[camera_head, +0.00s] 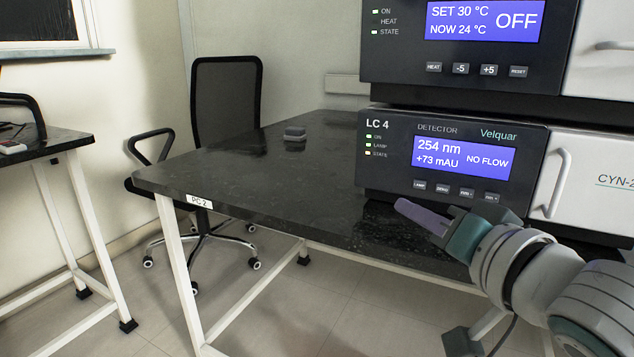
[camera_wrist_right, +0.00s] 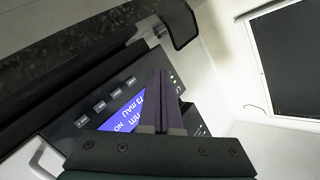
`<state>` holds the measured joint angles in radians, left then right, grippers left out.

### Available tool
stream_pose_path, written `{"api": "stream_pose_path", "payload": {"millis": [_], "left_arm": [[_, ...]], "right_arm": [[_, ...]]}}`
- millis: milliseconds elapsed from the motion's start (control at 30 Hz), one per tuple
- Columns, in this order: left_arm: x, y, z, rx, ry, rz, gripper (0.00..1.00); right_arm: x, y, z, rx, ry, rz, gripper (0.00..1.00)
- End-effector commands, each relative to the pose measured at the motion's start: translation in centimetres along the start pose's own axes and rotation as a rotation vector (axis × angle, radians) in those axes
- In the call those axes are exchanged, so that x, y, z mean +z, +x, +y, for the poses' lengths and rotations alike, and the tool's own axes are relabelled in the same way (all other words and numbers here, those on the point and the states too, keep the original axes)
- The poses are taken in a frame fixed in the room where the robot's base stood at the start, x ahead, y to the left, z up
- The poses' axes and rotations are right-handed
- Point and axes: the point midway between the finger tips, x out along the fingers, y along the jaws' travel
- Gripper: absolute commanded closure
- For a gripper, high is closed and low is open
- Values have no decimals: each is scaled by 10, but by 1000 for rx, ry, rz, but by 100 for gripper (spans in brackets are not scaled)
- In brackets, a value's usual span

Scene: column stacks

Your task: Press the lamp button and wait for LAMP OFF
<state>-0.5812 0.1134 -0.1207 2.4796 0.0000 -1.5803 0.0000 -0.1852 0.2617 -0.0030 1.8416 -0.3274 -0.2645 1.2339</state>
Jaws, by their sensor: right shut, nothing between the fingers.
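The lamp button (camera_head: 419,186) is the leftmost in the row under the detector's blue display (camera_head: 464,156). The display reads 254 nm, +73 mAU and NO FLOW. My right gripper (camera_head: 402,203) is shut and empty. In the head view its fingertips show below and left of the lamp button, apart from it. In the right wrist view the shut fingers (camera_wrist_right: 161,76) cover part of the display, and the lamp button (camera_wrist_right: 131,82) shows left of them. My left gripper is not in view.
The detector (camera_head: 395,176) stands on a dark bench (camera_head: 290,185), under another unit (camera_head: 400,62) reading OFF. A white module with a handle (camera_head: 558,184) stands to its right. An office chair (camera_head: 226,95) stands behind.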

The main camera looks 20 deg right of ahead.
Motion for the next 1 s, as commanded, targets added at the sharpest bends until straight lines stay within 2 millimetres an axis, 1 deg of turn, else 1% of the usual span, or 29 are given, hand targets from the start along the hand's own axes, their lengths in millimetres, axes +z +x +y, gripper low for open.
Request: {"api": "stream_pose_path", "payload": {"millis": [33, 200, 400, 600, 1000], "left_arm": [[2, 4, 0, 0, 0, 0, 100], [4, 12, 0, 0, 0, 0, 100], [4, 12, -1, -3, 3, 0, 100], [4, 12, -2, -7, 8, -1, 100], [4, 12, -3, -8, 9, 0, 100]], "right_arm": [[-3, 6, 5, -2, -7, 2, 100], [-15, 23, 17, -1, -6, 1, 100], [-26, 36, 26, 1, -2, 0, 100], [-30, 41, 30, 1, -1, 1, 100], [-30, 41, 30, 0, -1, 0, 100]]}}
